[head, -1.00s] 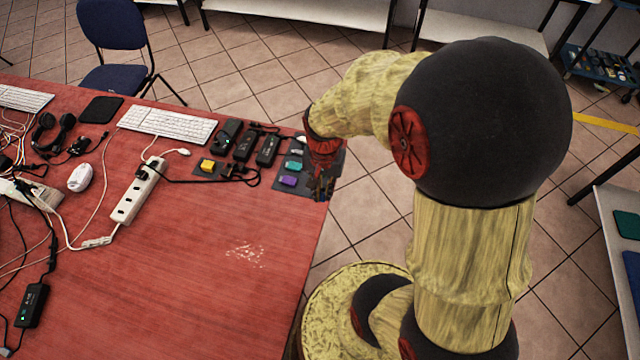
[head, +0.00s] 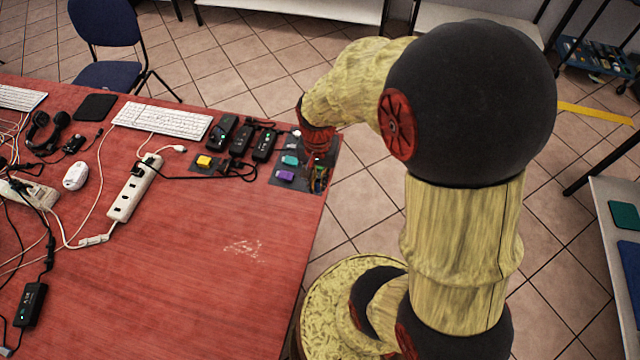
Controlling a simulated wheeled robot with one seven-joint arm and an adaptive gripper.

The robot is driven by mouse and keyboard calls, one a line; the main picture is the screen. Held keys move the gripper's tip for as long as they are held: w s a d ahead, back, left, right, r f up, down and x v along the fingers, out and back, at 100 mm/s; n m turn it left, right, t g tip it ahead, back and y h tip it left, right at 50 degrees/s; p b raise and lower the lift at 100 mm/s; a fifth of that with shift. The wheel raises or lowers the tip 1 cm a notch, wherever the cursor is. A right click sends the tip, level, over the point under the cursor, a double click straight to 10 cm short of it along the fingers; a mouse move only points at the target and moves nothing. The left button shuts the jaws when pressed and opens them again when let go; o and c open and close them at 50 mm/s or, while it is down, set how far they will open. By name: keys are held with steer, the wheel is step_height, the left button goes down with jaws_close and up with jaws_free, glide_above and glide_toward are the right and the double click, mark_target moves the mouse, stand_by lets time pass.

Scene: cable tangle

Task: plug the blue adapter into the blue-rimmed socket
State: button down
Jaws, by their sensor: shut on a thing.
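My gripper (head: 319,180) points down at the right edge of the table, over the right side of a dark mat (head: 273,183). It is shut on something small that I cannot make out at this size. On the mat to its left lie a teal block (head: 290,160) and a purple block (head: 286,175). A yellow block (head: 204,161) sits on a smaller dark patch further left. I cannot pick out the blue adapter for certain. A white power strip (head: 134,190) with dark socket holes lies left of the mat; no blue rim can be made out on it.
Several black power bricks (head: 242,140) stand behind the blocks. A black cable (head: 190,178) runs from the strip towards them. A keyboard (head: 162,120), a white mouse (head: 76,176) and tangled cables are on the left. The front middle of the red table (head: 190,270) is clear.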

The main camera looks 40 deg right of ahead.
steer(key=w+r+p, duration=0.2)
steer(key=w+r, duration=0.1)
steer(key=w, duration=2.5)
steer(key=w+a+f+p, duration=0.1)
steer(key=w+a+f, duration=0.2)
steer(key=w, duration=0.4)
steer(key=w+a+f, duration=0.2)
steer(key=w+a, duration=0.1)
steer(key=w, duration=0.4)
steer(key=w+a+f+p, duration=0.1)
steer(key=w+a+f, duration=0.25)
steer(key=w, duration=0.35)
steer(key=shift+s+f+b, duration=0.15)
steer(key=shift+f+b, duration=0.7)
steer(key=shift+f, duration=0.2)
steer(key=shift+s+f+b, duration=0.1)
steer(key=shift+f+b, duration=0.7)
steer(key=shift+f, duration=0.25)
steer(key=shift+r, duration=0.1)
steer(key=shift+p, duration=0.35)
steer(key=shift+f+b, duration=0.35)
steer(key=shift+f, duration=0.8)
